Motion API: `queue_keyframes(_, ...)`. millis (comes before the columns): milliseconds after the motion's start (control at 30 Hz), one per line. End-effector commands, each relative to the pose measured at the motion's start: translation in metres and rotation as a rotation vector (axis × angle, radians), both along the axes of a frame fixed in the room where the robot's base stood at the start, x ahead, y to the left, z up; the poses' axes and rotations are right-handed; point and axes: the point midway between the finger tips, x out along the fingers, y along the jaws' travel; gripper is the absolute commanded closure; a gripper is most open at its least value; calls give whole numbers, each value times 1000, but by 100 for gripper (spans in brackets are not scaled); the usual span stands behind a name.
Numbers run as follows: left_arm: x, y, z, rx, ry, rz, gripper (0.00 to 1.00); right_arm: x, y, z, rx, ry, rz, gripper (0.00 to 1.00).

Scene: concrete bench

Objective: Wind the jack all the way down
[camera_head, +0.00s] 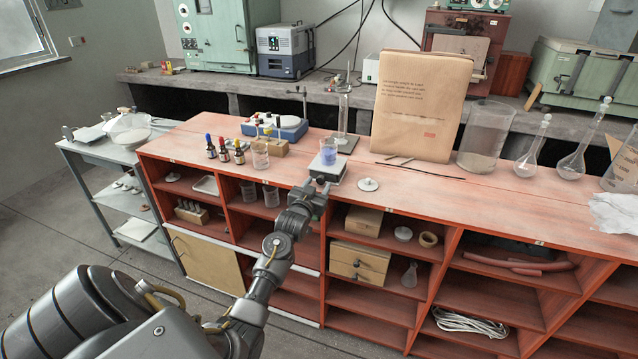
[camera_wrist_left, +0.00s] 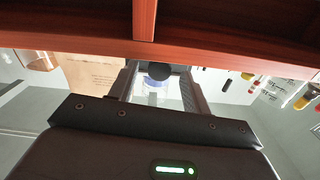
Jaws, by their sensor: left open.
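The jack (camera_head: 337,171) is a small lab jack with a pale metal top, standing near the front edge of the red bench top. A beaker of blue-violet liquid (camera_head: 328,154) stands upright on it. My left gripper (camera_head: 319,184) is at the front of the jack and hides part of it. In the left wrist view, which is upside down, the fingers (camera_wrist_left: 159,84) are open on either side of a dark round knob (camera_wrist_left: 159,71). I cannot tell whether they touch it. The blue of the beaker (camera_wrist_left: 153,88) shows behind. My right gripper is not in view.
A white lid-like disc (camera_head: 368,184) lies right of the jack. A stand with a glass cylinder (camera_head: 343,115) is behind it, and a large brown package (camera_head: 420,105) stands back right. Open shelves lie below.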

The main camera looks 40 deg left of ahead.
Motion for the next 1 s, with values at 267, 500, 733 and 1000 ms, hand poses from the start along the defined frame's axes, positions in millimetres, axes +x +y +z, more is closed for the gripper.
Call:
queue_keyframes(267, 15, 5, 0, 1, 0, 0, 51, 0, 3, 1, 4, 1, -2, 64)
queue_keyframes(500, 16, 5, 0, 1, 0, 0, 54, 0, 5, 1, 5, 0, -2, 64)
queue_keyframes(733, 15, 5, 0, 0, 0, 0, 84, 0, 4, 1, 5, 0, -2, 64)
queue_keyframes(1000, 15, 5, 2, -82, -26, 1, 96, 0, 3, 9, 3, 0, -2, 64)
